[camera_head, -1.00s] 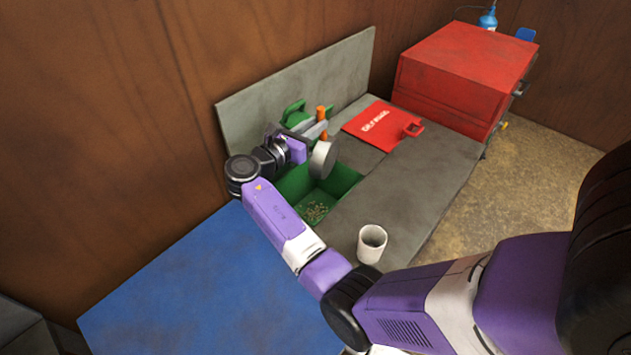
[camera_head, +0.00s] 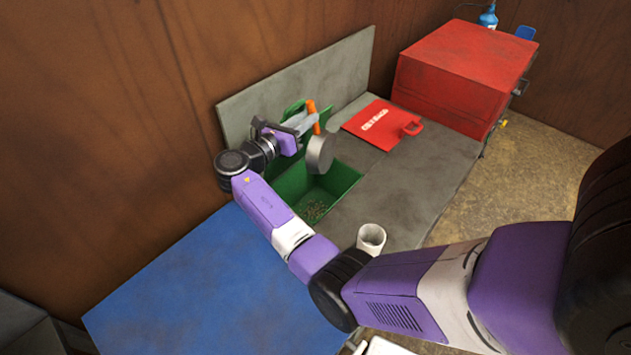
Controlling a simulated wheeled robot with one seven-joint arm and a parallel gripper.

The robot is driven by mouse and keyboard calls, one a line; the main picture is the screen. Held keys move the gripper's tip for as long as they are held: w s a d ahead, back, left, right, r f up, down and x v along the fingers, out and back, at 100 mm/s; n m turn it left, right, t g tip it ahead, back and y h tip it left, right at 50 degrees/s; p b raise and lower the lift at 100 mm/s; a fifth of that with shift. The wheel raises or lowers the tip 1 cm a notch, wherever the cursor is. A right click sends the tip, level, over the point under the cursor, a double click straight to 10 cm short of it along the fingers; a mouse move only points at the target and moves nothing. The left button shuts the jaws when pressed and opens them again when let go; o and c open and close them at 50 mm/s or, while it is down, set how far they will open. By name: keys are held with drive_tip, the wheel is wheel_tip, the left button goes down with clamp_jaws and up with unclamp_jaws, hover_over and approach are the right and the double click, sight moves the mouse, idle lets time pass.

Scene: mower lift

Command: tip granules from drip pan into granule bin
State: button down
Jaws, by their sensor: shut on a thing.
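The round grey drip pan (camera_head: 320,155) hangs over the far part of the green granule bin (camera_head: 340,180), turned on its side. My gripper (camera_head: 312,127) is shut on the pan's handle side, up and left of the pan; the grip itself is partly hidden by my wrist. An orange piece (camera_head: 312,108) shows beside the jaws. Granules (camera_head: 315,211) lie on the bin's floor. I cannot see the pan's inside, nor any granules falling. My forearm hides the bin's left edge.
A red flat sign-like piece (camera_head: 382,124) lies on the grey bench (camera_head: 410,190), right of the bin. A white cup (camera_head: 371,238) stands close to my arm. A red cabinet (camera_head: 465,75) stands behind right. A grey panel (camera_head: 300,85) rises behind the bin.

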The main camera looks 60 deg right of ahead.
drive_tip(key=w+r+n+h+p, duration=0.1)
drive_tip(key=w+r+n, duration=0.2)
drive_tip(key=w+r, duration=0.3)
wheel_tip(320, 180, up, 3)
drive_tip(key=shift+w+n, duration=0.2)
drive_tip(key=shift+n, duration=0.2)
idle(1.3)
drive_tip(key=shift+w+a+f+n+h, duration=0.1)
drive_tip(key=shift+w+n+h, duration=0.1)
drive_tip(key=shift+w+n, duration=0.8)
drive_tip(key=shift+w+f+n+h, duration=0.1)
drive_tip(key=shift+w+n+h, duration=0.1)
drive_tip(key=shift+w+n, duration=0.8)
drive_tip(key=shift+w+r+n, duration=0.25)
drive_tip(key=shift+w+n, duration=0.05)
drive_tip(key=shift+w, duration=0.35)
drive_tip(key=shift+w+r+n, duration=0.2)
drive_tip(key=shift+w+n, duration=0.1)
drive_tip(key=shift+w, duration=0.3)
drive_tip(key=shift+w+r, duration=0.15)
drive_tip(key=shift+w+r+n, duration=0.15)
drive_tip(key=shift+r+n, duration=0.05)
drive_tip(key=shift+n, duration=0.2)
drive_tip(key=shift+t, duration=0.3)
idle(0.3)
